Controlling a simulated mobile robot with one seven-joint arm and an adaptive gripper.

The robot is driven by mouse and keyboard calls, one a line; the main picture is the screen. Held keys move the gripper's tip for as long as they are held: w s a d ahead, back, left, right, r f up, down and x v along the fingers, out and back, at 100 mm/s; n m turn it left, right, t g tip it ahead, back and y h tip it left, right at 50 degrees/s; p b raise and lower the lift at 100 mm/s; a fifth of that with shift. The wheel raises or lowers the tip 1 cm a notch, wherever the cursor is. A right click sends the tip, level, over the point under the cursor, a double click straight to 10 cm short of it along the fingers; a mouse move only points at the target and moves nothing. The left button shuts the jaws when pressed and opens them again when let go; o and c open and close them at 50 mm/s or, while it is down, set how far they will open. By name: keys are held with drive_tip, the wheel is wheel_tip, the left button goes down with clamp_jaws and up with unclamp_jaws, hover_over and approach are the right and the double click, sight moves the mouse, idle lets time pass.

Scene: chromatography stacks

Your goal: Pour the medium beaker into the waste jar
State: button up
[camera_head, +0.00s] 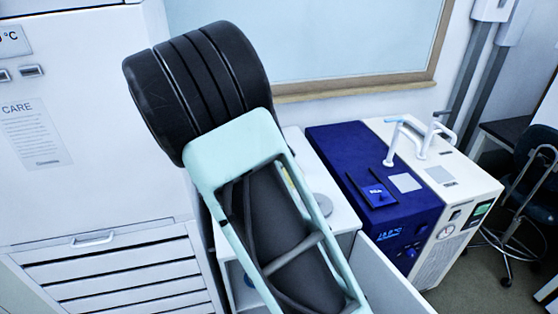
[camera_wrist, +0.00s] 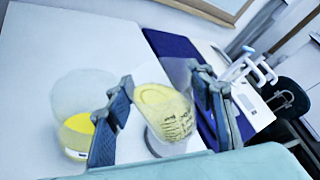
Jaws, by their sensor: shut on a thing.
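My gripper (camera_wrist: 159,78) shows in the wrist view, shut on a clear beaker (camera_wrist: 172,118) between its blue-padded fingers. The beaker has dark graduation marks and yellow liquid inside. It appears tilted in this slanted view, but its true tilt is hard to tell. A larger clear glass vessel (camera_wrist: 78,132) with yellow contents and a pale label stands just left of the left finger. It may be the waste jar; the label is unreadable. My arm hides the work area in the head view, where neither the gripper nor the beaker shows.
A white counter (camera_wrist: 60,35) lies beneath the vessels. A blue and white machine (camera_head: 432,178) with pale tube fittings stands to the right. A tall white cabinet (camera_head: 95,130) is at left, and a dark chair (camera_head: 535,185) at far right.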

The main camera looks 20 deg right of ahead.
drive_tip(key=shift+r+p, duration=0.15)
drive_tip(key=shift+p, duration=0.25)
drive_tip(key=shift+a+r+n+h+p, duration=0.15)
drive_tip(key=shift+n+h+p, duration=0.15)
drive_tip(key=shift+n+p, duration=0.35)
drive_tip(key=shift+p, duration=0.3)
drive_tip(key=shift+w+r+n+h+p, duration=0.1)
drive_tip(key=shift+n+h+p, duration=0.2)
drive_tip(key=shift+p, duration=0.3)
drive_tip(key=shift+w+a+n+p, duration=0.15)
drive_tip(key=shift+n+p, duration=0.3)
drive_tip(key=shift+p, duration=0.25)
drive_tip(key=shift+a+n+h, duration=0.2)
drive_tip(key=shift+n+h, duration=0.3)
